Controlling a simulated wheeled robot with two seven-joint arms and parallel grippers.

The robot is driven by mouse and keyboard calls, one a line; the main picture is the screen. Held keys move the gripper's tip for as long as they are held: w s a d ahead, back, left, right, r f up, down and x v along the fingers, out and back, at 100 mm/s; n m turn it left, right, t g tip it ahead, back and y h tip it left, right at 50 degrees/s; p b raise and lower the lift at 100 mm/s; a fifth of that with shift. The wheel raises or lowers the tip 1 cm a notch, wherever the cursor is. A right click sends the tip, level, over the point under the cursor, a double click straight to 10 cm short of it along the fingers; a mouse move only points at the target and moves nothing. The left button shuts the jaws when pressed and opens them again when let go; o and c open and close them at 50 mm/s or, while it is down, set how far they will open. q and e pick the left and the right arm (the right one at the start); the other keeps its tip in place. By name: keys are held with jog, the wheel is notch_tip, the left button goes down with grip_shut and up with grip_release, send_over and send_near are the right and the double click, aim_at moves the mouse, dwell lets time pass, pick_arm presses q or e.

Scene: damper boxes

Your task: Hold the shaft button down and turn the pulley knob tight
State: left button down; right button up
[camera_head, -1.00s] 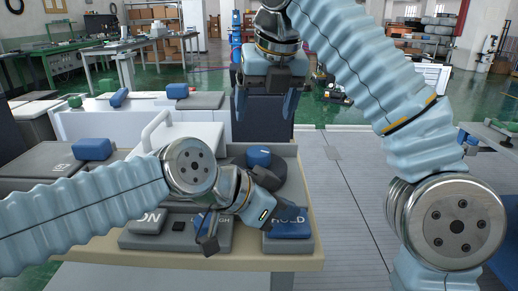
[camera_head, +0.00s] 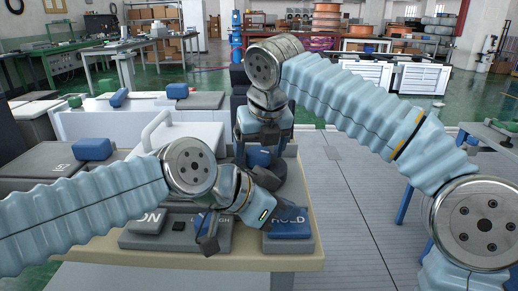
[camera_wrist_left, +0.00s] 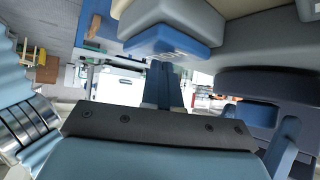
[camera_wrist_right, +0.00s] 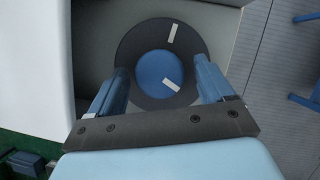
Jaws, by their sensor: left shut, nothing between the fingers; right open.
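The blue button marked HOLD (camera_head: 289,222) is on a grey base at the tray's front right. My left gripper (camera_head: 268,208) is shut and empty beside it. In the left wrist view its fingers (camera_wrist_left: 163,72) reach the blue button (camera_wrist_left: 165,42); I cannot tell whether they press it. The pulley is a dark disc (camera_wrist_right: 135,45) with a round blue knob (camera_wrist_right: 158,72). White marks on disc and knob do not line up. My right gripper (camera_head: 261,160) is open above it; in the right wrist view its fingers (camera_wrist_right: 164,84) stand either side of the knob.
A beige-edged tray (camera_head: 200,262) carries the parts. A grey ON block (camera_head: 147,221) and another labelled block, partly hidden by my left gripper, are at its front left. A white box with a handle (camera_head: 157,130) stands behind.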

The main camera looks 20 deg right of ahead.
jog(key=c, duration=1)
jog(key=shift+c, duration=0.2)
